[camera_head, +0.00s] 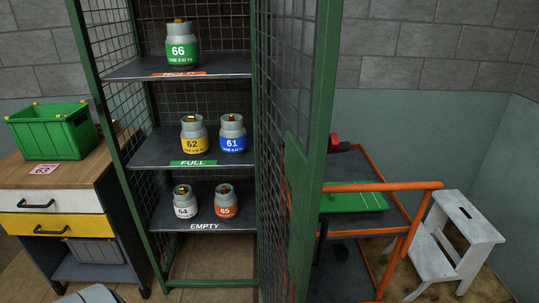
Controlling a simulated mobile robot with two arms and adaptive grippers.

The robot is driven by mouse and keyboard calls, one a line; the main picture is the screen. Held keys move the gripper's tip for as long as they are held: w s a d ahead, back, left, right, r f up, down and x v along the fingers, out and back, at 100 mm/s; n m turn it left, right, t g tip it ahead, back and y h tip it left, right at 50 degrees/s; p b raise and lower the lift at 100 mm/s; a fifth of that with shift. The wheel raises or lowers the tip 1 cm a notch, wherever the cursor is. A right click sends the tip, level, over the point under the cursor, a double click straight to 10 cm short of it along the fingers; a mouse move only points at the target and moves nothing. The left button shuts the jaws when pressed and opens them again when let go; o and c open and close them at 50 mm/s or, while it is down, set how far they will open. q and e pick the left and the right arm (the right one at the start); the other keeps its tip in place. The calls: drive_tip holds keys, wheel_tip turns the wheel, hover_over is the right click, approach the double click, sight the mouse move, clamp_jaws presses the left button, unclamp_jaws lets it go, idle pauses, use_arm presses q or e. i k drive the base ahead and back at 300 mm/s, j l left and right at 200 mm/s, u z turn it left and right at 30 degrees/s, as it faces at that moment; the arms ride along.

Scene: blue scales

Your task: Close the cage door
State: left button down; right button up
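The cage (170,278) has a green frame with black mesh walls. Its door (312,150) is a tall green-framed mesh panel, which stands open. It swings out toward me from the right side of the cage front, and its free edge is nearest to me. A green plate (298,185) sits partway down that edge. The cage front is uncovered, so the shelves inside are in plain view. Neither of my grippers shows in the head view.
Grey shelves hold several gas canisters (182,50). A wooden-topped cabinet (80,185) with a green crate (52,135) stands left. Right of the door are an orange-framed cart (410,187) with a green tray (352,203), and a white step stool (465,215).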

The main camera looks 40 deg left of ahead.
sight(304, 166)
drive_tip(key=i+l+u, duration=0.15)
drive_tip(key=u, duration=0.25)
drive_tip(key=i+l+u, duration=0.15)
drive_tip(key=u, duration=0.3)
drive_tip(key=i+l+u, duration=0.1)
drive_tip(key=l+u, duration=0.3)
drive_tip(key=i+l+u, duration=0.1)
drive_tip(key=u, duration=0.3)
drive_tip(key=l+u, duration=0.45)
drive_tip(key=j, duration=0.1)
